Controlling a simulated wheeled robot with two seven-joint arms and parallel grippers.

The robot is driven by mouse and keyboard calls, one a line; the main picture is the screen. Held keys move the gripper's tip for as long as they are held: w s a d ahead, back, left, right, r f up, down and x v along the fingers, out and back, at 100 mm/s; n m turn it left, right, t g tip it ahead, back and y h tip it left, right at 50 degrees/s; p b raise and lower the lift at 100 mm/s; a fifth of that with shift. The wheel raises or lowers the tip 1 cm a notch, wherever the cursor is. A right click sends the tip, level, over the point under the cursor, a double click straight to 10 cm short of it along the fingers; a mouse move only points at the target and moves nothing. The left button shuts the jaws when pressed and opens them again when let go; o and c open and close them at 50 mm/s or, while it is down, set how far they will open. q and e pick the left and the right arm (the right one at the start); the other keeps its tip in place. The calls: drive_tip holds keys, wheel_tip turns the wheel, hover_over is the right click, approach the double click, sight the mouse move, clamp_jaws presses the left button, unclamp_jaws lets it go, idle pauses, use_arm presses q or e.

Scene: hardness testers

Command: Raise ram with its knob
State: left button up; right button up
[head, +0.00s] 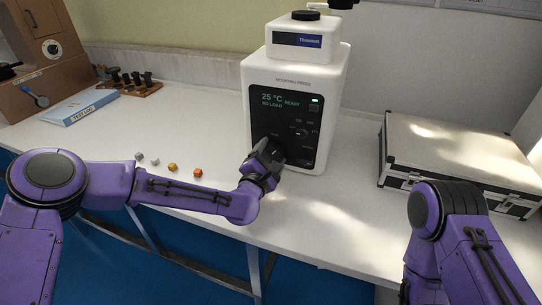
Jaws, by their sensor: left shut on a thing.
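The white mounting press (327,142) stands upright on the bench in the middle of the head view. Its black front panel (309,113) shows a lit display reading 25 °C, no load, ready. A small dark knob (302,133) shows on the panel, right of my gripper. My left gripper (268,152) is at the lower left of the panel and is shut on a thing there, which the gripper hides. I cannot tell which control it holds. The ram itself is not visible. My right arm is at the lower right, and its gripper is out of view.
A silver case (455,152) lies right of the press. Several small cubes (172,167) lie near the front edge, behind my left arm. A blue-white book (80,107) and a wooden rack (135,88) are at the left. White bench (345,225) is clear in front of the press.

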use_arm(q)
drive_tip(key=shift+s+f, duration=0.1)
drive_tip(key=shift+f, duration=0.15)
drive_tip(key=o, duration=0.8)
drive_tip(key=shift+o, duration=1.1)
drive_tip(key=shift+r, duration=0.1)
drive_tip(key=b+v, duration=0.1)
drive_tip(key=v, duration=0.9)
drive_tip(key=shift+s+a+b, duration=0.15)
drive_tip(key=shift+s+b, duration=0.1)
drive_tip(key=shift+b, duration=0.05)
